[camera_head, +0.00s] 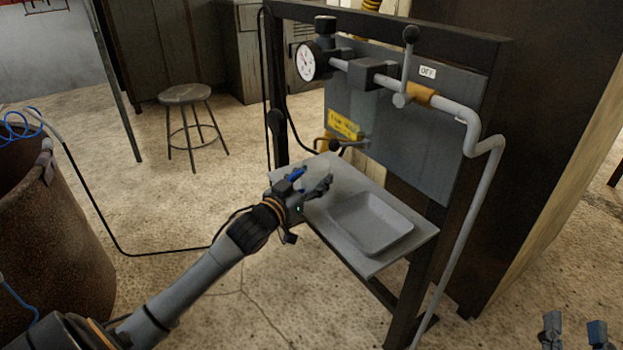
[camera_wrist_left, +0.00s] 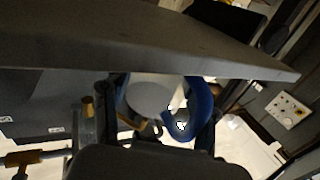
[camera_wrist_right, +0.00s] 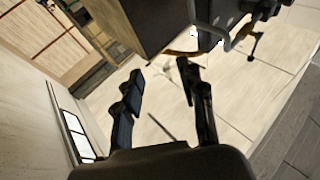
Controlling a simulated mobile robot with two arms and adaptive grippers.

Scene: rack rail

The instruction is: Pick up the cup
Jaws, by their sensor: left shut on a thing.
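My left gripper (camera_head: 309,184) is at the near left edge of the grey basin shelf (camera_head: 407,243). It is shut on a round blue and pale thing, which I take to be the cup (camera_wrist_left: 200,108). In the left wrist view, the cup shows between the fingers of my left gripper (camera_wrist_left: 155,115), just under a grey slab edge. In the head view the hand mostly hides it, with a bit of blue showing. My right gripper (camera_head: 573,335) is low at the right; in the right wrist view (camera_wrist_right: 161,75) its fingers are apart and empty.
A rack frame with a pressure gauge (camera_head: 307,61), pipe (camera_head: 455,108) and valve lever (camera_head: 409,60) stands behind the shelf. A stool (camera_head: 186,95) is at the back left. A rusty barrel (camera_head: 60,240) stands at the left. The floor between is mostly clear, with a cable across it.

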